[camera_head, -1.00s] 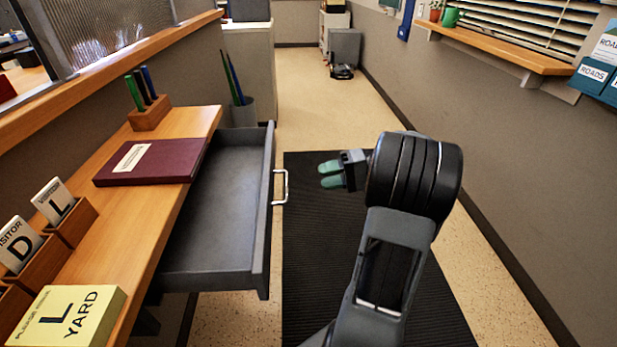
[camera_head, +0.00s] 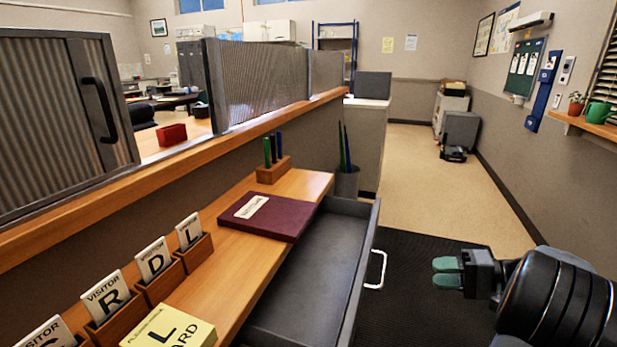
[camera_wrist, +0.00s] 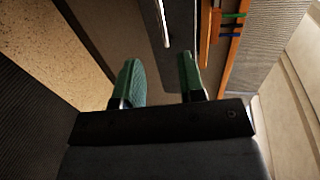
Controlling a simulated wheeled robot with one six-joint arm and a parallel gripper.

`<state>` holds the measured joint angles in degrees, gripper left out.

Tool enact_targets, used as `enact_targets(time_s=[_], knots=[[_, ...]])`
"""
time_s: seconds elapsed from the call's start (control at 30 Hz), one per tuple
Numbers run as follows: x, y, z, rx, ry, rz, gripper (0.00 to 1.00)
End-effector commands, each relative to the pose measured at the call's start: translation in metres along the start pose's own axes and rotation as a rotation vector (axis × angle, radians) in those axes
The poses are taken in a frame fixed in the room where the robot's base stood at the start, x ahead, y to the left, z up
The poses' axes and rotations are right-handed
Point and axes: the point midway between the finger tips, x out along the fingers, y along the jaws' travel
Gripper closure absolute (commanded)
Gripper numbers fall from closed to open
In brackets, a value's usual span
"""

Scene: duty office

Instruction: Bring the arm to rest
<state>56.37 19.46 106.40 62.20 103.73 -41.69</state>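My gripper (camera_head: 447,272) is at the right of the head view, to the right of the open drawer's handle and apart from it. In the wrist view my gripper (camera_wrist: 160,80) has its two green fingertips spread apart with nothing between them. The grey drawer (camera_head: 318,268) stands pulled out from the desk (camera_head: 228,262) and its visible inside is empty. Its metal handle (camera_head: 377,270) faces my gripper. The drawer front (camera_wrist: 178,65) and handle also show beyond the fingers in the wrist view.
A maroon book (camera_head: 268,216), a pen block (camera_head: 273,170), visitor card holders (camera_head: 165,283) and a yellow pad (camera_head: 170,328) are on the desk. The aisle beyond is clear.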

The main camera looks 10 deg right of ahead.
Motion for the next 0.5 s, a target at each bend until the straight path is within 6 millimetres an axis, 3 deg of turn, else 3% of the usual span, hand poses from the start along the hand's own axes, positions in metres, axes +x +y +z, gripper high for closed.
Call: enact_targets(time_s=[0.17,0.3,0.5], knots=[[0.048,-0.057,0.031,0.037,-0.13,0.237,0.63],[0.089,-0.104,0.082,0.011,-0.231,0.579,0.63],[0.104,-0.153,0.14,-0.2,-0.228,0.986,0.63]])
